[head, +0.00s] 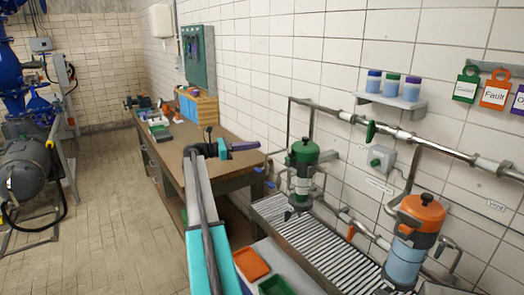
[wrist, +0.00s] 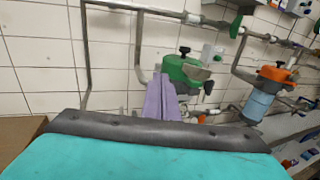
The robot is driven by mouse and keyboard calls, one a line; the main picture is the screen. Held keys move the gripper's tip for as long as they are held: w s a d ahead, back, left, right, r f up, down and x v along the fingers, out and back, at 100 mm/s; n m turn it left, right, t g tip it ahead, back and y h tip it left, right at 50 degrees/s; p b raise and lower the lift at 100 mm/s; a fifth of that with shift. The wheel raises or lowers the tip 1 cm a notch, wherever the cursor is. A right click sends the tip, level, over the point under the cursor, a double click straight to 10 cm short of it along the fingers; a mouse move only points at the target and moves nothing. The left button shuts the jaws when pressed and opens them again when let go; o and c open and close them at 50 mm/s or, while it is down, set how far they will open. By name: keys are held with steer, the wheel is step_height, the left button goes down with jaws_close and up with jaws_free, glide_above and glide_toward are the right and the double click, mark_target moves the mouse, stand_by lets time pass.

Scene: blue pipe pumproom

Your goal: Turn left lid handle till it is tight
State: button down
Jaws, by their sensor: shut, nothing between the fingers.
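The left vessel has a green lid (head: 304,153) with a small black handle (head: 305,140) on top. It stands upright on a slatted grey bench by the tiled wall. In the wrist view the green lid (wrist: 182,70) and its black handle (wrist: 184,50) are just right of my fingers. My gripper (head: 257,146) is shut and empty, left of the green lid and apart from it in the head view. Its purple fingers (wrist: 160,92) show in the wrist view and overlap the vessel's left side. The lower part of the vessel is partly hidden there.
An orange-lidded vessel (head: 419,212) stands to the right. Grey pipes (head: 400,132) with a green valve lever (head: 370,131) run along the wall. A shelf (head: 390,103) holds several jars. A wooden workbench (head: 180,147) lies behind my arm. An orange tray (head: 251,263) is in front.

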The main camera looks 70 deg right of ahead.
steer(key=shift+w+a, duration=0.25)
steer(key=shift+w, duration=0.8)
steer(key=c, duration=2.5)
jaws_free()
